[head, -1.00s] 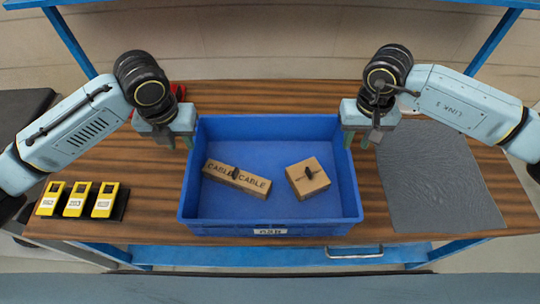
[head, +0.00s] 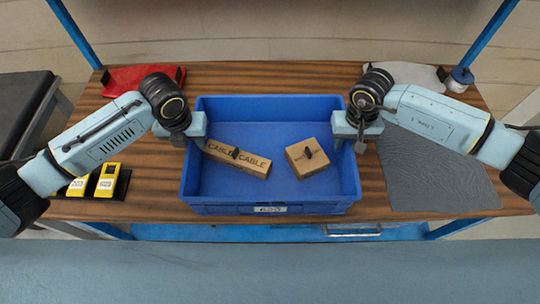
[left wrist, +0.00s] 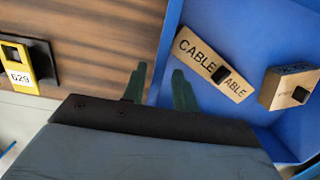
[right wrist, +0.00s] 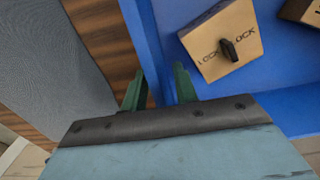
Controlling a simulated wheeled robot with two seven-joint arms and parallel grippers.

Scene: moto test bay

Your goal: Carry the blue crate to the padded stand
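The blue crate (head: 270,208) stands on the wooden table in the middle of the head view. It holds a long cardboard box marked CABLE (head: 237,158) and a smaller box (head: 307,158), marked LOCK in the right wrist view (right wrist: 222,42). My left gripper (head: 196,138) is at the crate's left wall. In the left wrist view its fingers (left wrist: 160,88) are apart, one on each side of the rim. My right gripper (head: 346,138) is at the right wall. Its fingers (right wrist: 160,86) also straddle the rim, with a gap showing.
A grey mat (head: 440,180) lies right of the crate. Yellow meters (head: 106,180) sit at the left. A red cloth (head: 130,78) and a pale cloth (head: 408,72) lie at the back. A dark-topped stand (head: 22,105) is beyond the table's left edge.

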